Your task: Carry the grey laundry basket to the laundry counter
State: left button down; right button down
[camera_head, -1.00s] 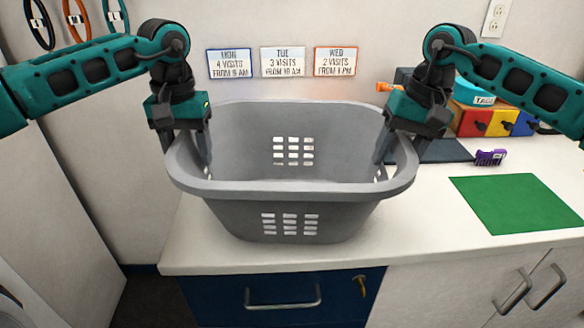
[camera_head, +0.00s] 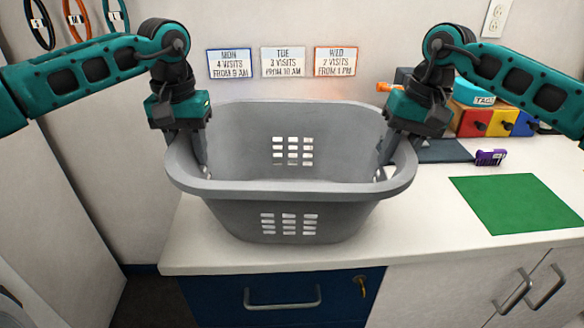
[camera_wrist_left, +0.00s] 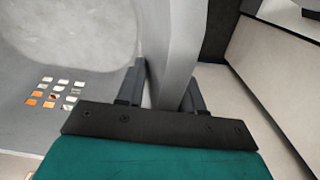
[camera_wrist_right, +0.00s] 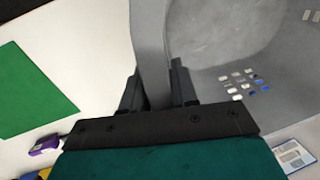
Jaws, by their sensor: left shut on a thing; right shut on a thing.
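The grey laundry basket (camera_head: 290,205) is upright and empty over the left end of the white counter (camera_head: 420,235). I cannot tell for certain whether its base rests on the counter or hangs just above it. My left gripper (camera_head: 185,155) is shut on the basket's left rim, which also shows between its fingers in the left wrist view (camera_wrist_left: 165,75). My right gripper (camera_head: 398,155) is shut on the right rim, which shows in the right wrist view (camera_wrist_right: 153,70). The fingers straddle the wall on both sides.
A green mat (camera_head: 520,203) lies on the counter to the right. A purple object (camera_head: 491,158), a dark mat (camera_head: 443,151) and coloured bins (camera_head: 480,122) are behind it. A blue drawer (camera_head: 285,297) is below the basket. Three cards (camera_head: 283,62) hang on the wall.

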aim_at(170, 151)
pick_arm(q)
jog(key=shift+a, duration=0.2)
pick_arm(e)
jog(key=shift+d+r, duration=0.1)
jog(key=shift+d, duration=0.05)
